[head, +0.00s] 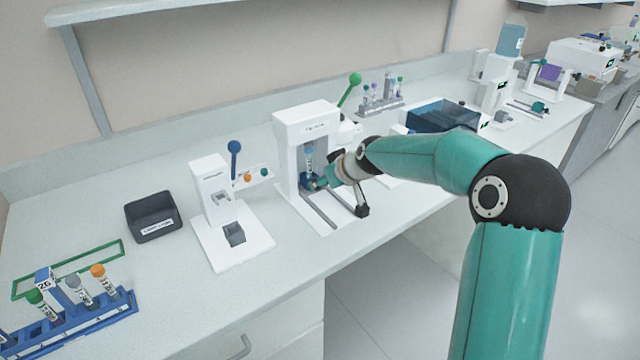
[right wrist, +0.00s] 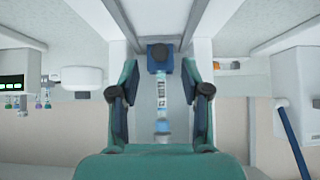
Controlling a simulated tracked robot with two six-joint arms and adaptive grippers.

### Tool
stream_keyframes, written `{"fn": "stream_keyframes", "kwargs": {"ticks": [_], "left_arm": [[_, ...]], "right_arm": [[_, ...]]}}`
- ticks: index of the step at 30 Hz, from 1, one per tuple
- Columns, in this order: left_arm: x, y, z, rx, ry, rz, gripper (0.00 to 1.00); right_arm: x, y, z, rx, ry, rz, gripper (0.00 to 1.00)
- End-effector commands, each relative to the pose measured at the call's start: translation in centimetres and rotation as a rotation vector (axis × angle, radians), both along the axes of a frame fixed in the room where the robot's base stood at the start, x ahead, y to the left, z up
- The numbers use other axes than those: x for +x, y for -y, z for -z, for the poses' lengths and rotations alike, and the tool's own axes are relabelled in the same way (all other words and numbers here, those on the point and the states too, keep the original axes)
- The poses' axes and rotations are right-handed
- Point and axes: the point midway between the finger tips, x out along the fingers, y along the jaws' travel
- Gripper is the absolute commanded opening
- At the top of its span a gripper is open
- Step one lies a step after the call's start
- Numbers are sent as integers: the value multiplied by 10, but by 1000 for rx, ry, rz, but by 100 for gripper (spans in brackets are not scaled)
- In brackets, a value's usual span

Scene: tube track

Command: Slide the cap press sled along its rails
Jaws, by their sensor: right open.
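The cap press (head: 303,125) is a white frame with a green-knobbed lever (head: 355,79) on the bench. Its small dark blue sled (head: 308,181) sits inside the frame at the inner part of two grey rails (head: 322,211). A capped tube (head: 309,160) stands upright in the sled. My right gripper (head: 322,181) is at the press opening, beside the sled. In the right wrist view it (right wrist: 160,66) is open, with the sled (right wrist: 159,57) and the tube (right wrist: 162,100) between its fingers. Whether a finger touches the sled cannot be told. My left gripper is not in view.
A white device with a blue lever (head: 234,147) stands left of the press. Further left are a black bin (head: 153,216) and a blue tube rack (head: 85,318). A dark blue tray (head: 440,116) is to the right. The rails' front ends are clear.

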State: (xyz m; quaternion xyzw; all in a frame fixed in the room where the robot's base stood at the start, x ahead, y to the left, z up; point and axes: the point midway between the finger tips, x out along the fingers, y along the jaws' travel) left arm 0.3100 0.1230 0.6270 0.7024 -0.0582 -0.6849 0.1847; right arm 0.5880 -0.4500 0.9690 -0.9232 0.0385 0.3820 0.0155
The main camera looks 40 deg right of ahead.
Motion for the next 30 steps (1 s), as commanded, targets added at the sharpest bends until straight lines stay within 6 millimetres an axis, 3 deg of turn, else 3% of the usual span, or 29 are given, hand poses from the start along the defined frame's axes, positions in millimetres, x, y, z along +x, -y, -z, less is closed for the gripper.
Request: {"fn": "stream_keyframes", "kwargs": {"ticks": [6,13,30], "left_arm": [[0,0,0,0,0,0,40],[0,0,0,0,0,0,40],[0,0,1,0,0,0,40]], "right_arm": [[-33,-2,-34,-3,5,2,47],[-56,-4,-56,-1,3,2,47],[-61,-5,-61,-1,1,1,47]]}}
